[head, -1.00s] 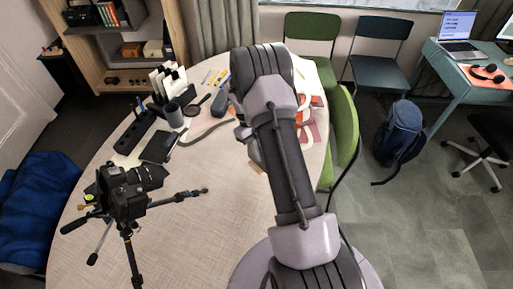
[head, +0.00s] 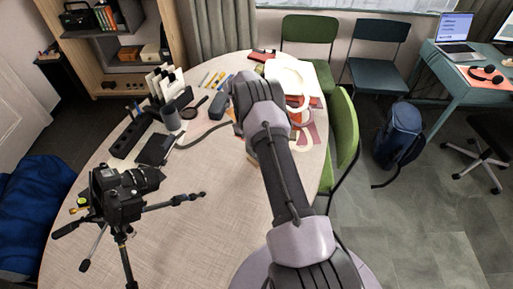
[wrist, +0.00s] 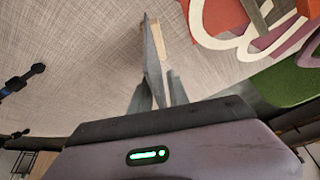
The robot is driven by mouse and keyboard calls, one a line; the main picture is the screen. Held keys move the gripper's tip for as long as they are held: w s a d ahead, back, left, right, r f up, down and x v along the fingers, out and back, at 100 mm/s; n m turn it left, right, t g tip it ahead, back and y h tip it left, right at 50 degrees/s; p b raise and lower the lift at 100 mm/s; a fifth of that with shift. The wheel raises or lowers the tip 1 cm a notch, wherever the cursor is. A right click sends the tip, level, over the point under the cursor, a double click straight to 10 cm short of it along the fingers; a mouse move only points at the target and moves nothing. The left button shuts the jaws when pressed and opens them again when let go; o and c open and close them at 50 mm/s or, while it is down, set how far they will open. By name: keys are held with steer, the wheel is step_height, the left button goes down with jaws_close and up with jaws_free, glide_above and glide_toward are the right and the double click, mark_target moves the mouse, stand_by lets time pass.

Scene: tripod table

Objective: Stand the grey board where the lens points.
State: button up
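The grey board (wrist: 152,60) shows nearly edge-on in the wrist view as a tall, thin grey panel, with a narrow tan strip along its right side. My gripper (wrist: 157,92) has its fingers close on both sides of the board's near end and appears shut on it. In the head view my arm hides the fingers and most of the board. The black camera (head: 122,192) stands on a tripod (head: 122,245) at the table's left front. Its lens (head: 146,179) points right, across the table.
The pale table (head: 190,215) has free room right of the tripod. One tripod leg (head: 175,202) reaches into it. Coloured papers lie right of my arm; a green chair (head: 344,125) is beyond.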

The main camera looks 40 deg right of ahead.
steer(key=p+v, duration=0.3)
steer(key=v, duration=0.8)
steer(key=shift+r, duration=0.4)
steer(key=a+r+n+t, duration=0.1)
steer(key=a+r+n, duration=0.35)
steer(key=r, duration=0.45)
steer(key=a+r+n+t, duration=0.2)
steer(key=a+r+n, duration=0.25)
steer(key=r, duration=0.45)
steer(key=s+a+r+n+t, duration=0.3)
steer(key=s+a+r+n, duration=0.5)
steer(key=r, duration=0.2)
steer(key=s+a+n+t, duration=0.1)
steer(key=s+a+n, duration=0.2)
steer(key=s, duration=0.4)
steer(key=s+a+n+t+y, duration=0.1)
steer(key=s+a+n+t, duration=0.1)
steer(key=s+a+n, duration=0.2)
steer(key=s+a+f+n+t+y, duration=0.1)
steer(key=s+a+n, duration=0.3)
steer(key=s, duration=0.6)
steer(key=n, duration=0.2)
steer(key=shift+n, duration=0.3)
